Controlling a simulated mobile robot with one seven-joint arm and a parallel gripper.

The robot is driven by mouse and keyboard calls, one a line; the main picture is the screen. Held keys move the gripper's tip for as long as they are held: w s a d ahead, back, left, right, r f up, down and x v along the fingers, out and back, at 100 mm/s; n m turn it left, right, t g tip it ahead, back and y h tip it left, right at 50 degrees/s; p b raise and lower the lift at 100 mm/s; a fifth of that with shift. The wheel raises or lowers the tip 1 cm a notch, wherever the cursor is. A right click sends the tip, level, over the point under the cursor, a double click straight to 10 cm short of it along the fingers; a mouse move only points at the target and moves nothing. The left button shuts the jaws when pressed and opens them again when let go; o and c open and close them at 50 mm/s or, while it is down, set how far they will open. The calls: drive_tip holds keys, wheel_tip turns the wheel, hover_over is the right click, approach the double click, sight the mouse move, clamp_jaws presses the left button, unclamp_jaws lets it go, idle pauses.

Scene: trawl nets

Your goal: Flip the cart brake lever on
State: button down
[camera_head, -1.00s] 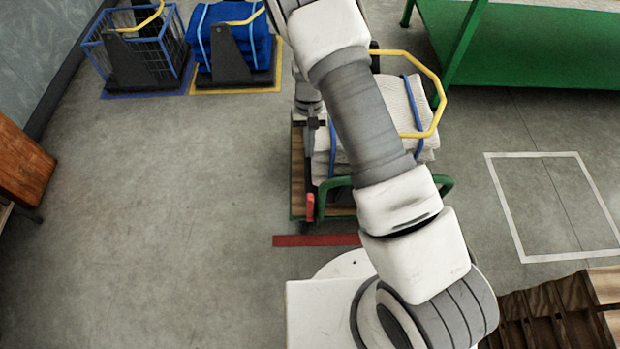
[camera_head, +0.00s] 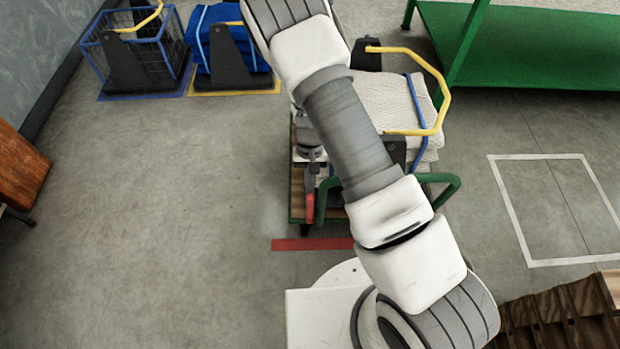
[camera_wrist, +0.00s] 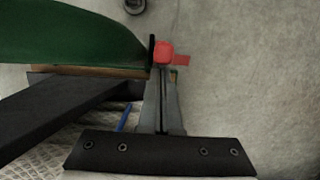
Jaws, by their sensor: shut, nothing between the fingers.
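The cart (camera_head: 297,190) has a wooden deck and a green push handle (camera_head: 440,188). The red-ended brake lever (camera_head: 310,207) is at the cart's near left corner. In the wrist view the red lever end (camera_wrist: 163,50) shows just beyond my fingertips, beside the green handle (camera_wrist: 70,38). My gripper (camera_wrist: 161,72) is shut and empty. In the head view my gripper (camera_head: 312,172) is just behind the red lever end, partly beneath my arm. I cannot tell whether the fingers touch the lever.
A strapped pale net bundle (camera_head: 375,95) with a yellow bar (camera_head: 437,85) rides on the cart. A red floor stripe (camera_head: 305,244) lies in front. Blue net (camera_head: 222,25) and a wire basket (camera_head: 95,55) stand far left. Floor left of the cart is clear.

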idle(0.3)
drive_tip(key=shift+s+r+p, duration=0.2)
drive_tip(key=shift+s+p, duration=0.2)
drive_tip(key=shift+s, duration=0.6)
drive_tip(key=p+v, duration=0.5)
drive_tip(key=v, duration=1.2)
drive_tip(key=shift+r, duration=0.25)
drive_tip(key=shift+w+d, duration=0.1)
